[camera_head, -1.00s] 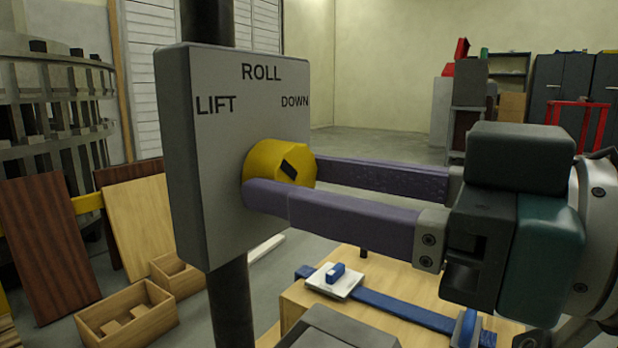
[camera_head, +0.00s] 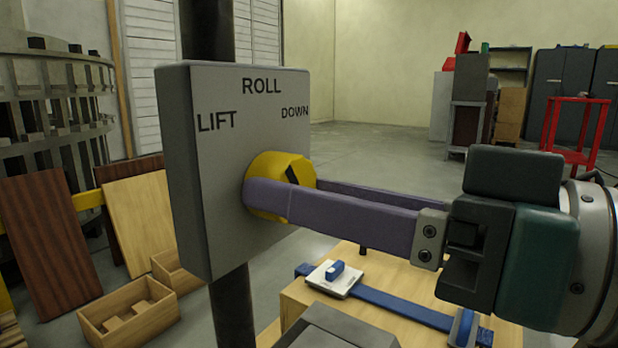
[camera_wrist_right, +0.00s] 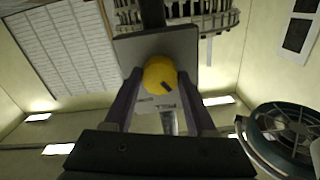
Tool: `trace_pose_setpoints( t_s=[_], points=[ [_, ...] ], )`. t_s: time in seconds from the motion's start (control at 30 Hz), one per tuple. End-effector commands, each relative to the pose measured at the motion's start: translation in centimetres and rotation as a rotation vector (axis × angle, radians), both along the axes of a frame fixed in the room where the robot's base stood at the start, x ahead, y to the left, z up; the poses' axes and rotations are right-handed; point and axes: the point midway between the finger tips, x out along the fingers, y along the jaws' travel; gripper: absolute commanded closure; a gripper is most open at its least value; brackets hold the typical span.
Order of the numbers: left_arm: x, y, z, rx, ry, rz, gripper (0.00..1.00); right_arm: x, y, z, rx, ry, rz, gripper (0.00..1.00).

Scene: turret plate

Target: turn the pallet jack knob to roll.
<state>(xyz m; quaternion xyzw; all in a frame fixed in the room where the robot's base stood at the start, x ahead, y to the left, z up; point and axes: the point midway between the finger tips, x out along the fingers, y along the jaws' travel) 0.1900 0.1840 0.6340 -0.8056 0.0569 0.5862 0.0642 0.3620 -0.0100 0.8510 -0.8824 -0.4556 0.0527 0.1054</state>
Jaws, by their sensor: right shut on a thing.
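The yellow knob (camera_head: 266,167) sticks out of a grey plate (camera_head: 215,165) lettered LIFT at left, ROLL at top and DOWN at right. A black mark on its face is tilted, its lower part hidden by the near finger. My right gripper (camera_head: 284,186) is shut on the knob, its long purple fingers on either side. The far finger is mostly hidden behind the near one. The right wrist view shows the knob (camera_wrist_right: 160,74) between both fingers, with lettering upside down below it. I cannot tell exactly where the mark points. My left gripper is not in view.
The plate is fixed to a dark upright post (camera_head: 233,305). Below stands a wooden table (camera_head: 300,300) with a blue bar and a white block. Open wooden boxes (camera_head: 125,315) and leaning boards (camera_head: 45,235) are at left. A red frame stands at the back right.

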Motion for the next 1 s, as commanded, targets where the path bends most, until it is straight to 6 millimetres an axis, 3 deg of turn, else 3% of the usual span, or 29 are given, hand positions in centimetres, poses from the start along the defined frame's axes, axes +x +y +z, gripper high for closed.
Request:
trace_pose_setpoints(
  t_s=[0.5,1.0],
  points=[
    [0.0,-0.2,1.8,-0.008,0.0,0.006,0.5,0.0,0.1,0.2,0.242,0.332,0.001,0.99],
    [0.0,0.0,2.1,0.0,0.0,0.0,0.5,0.0,0.0,0.1,0.325,0.442,0.001,0.99]
  ],
)
